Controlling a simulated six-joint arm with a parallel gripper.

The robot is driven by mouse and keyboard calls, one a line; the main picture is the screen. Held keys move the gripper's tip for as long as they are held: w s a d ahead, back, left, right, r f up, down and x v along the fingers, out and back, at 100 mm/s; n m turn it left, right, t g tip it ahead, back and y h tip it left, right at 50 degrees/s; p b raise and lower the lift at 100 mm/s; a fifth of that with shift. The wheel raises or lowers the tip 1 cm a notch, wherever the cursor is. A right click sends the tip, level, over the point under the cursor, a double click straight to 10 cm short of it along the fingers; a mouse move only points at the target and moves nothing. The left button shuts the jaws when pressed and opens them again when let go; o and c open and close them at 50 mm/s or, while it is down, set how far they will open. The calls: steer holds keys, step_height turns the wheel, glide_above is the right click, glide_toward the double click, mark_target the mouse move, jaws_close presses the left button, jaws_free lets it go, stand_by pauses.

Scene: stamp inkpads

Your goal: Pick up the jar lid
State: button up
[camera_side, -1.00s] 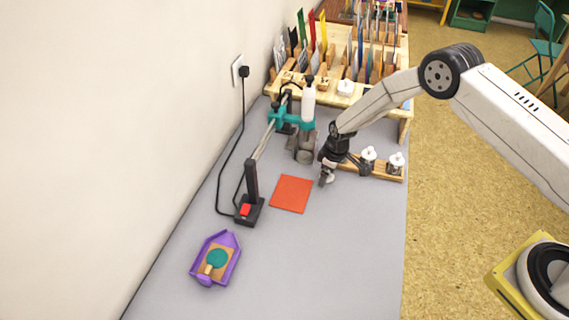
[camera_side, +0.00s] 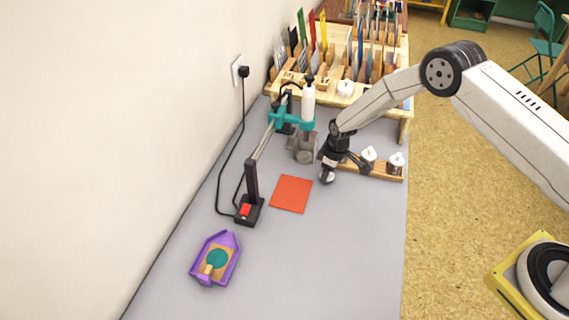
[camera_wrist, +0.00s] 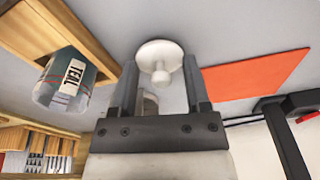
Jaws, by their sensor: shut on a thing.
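The jar lid (camera_wrist: 160,54) is a white disc with a round knob, seen between the fingers in the wrist view. In the side view it is a small pale round shape (camera_side: 327,177) under the fingertips, right of the orange square. My gripper (camera_wrist: 160,78) is shut on the lid at its knob; it also shows in the side view (camera_side: 329,168). The exact finger contact is hard to see, and whether the lid touches the table I cannot tell. A jar labelled TEAL (camera_wrist: 68,82) stands near it in the wrist view.
A wooden jar holder (camera_side: 385,174) with white-topped jars is close on the right. The orange square (camera_side: 291,194) lies flat to the left. A clamp stand (camera_side: 304,145) and tool rack (camera_side: 350,105) stand behind. The front right of the table is clear.

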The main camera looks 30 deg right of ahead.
steer(key=shift+r, duration=0.7)
steer(key=s+d+r, duration=0.1)
steer(key=s+r, duration=1)
steer(key=s, duration=0.3)
steer(key=shift+w, duration=0.1)
steer(key=w+d+m, duration=0.1)
steer(key=w+d, duration=0.1)
steer(key=w, duration=0.3)
steer(key=w+d+m, duration=0.1)
steer(key=w, duration=0.4)
steer(key=w+d, duration=0.2)
steer(key=w, duration=0.4)
steer(key=shift+w+d+f+m+t, duration=0.1)
steer(key=shift+d+f+m+t, duration=0.2)
steer(key=shift+m+t, duration=0.1)
steer(key=shift+w+d, duration=0.4)
steer(key=shift+w, duration=0.3)
